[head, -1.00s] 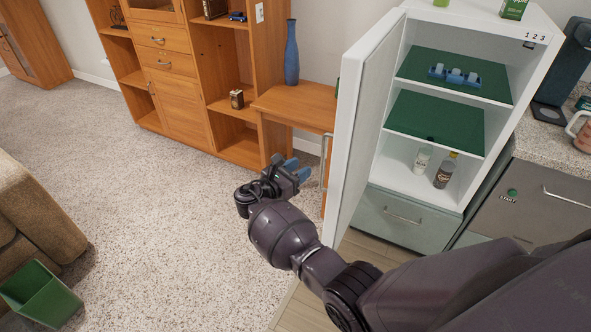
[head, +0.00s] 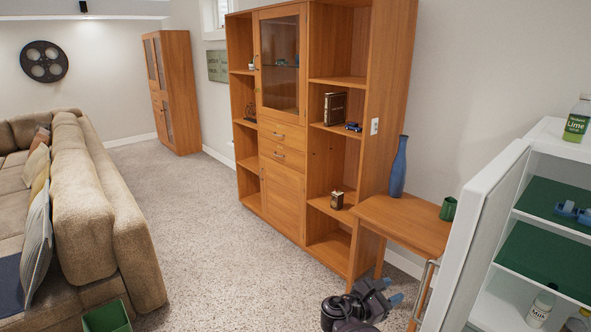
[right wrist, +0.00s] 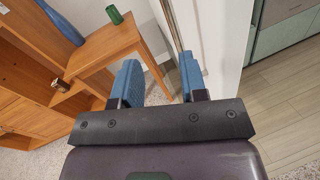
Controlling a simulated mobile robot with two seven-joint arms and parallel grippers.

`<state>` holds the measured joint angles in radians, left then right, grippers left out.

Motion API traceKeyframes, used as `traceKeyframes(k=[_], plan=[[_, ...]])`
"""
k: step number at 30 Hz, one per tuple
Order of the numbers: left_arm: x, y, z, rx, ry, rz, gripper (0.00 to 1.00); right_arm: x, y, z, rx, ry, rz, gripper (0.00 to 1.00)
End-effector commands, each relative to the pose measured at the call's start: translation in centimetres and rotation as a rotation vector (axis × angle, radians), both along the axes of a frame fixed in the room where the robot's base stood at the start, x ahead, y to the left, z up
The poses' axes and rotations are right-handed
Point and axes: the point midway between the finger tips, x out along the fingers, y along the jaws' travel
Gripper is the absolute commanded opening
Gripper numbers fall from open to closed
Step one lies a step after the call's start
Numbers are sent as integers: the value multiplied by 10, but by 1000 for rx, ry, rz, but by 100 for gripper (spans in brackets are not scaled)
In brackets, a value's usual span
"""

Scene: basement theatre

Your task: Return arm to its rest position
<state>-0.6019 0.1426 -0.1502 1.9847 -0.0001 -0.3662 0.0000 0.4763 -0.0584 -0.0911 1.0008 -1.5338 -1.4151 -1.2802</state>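My right gripper (head: 387,291) shows at the bottom of the head view, right of centre. Its two blue fingers stand apart with nothing between them, as the right wrist view (right wrist: 158,62) also shows. It is in front of the small wooden table (head: 405,222) and left of the open white fridge door (head: 478,232). Only the end of my right arm shows in the head view; the rest is below the frame. My left gripper is in neither current view.
The open fridge (head: 556,150) stands at the right edge. A blue vase (head: 398,170) and a green cup (head: 448,208) stand on the small table. A wooden cabinet (head: 283,185) is behind. A sofa (head: 110,200) is at left, with open carpet (head: 205,240) between.

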Motion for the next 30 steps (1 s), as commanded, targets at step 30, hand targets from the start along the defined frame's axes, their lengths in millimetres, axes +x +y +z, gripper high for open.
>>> traceKeyframes(k=[30], plan=[[-1, 0, -1, -1, 2, 2, 40, -134, 39, -19, 2278, -1391, -84, 39]])
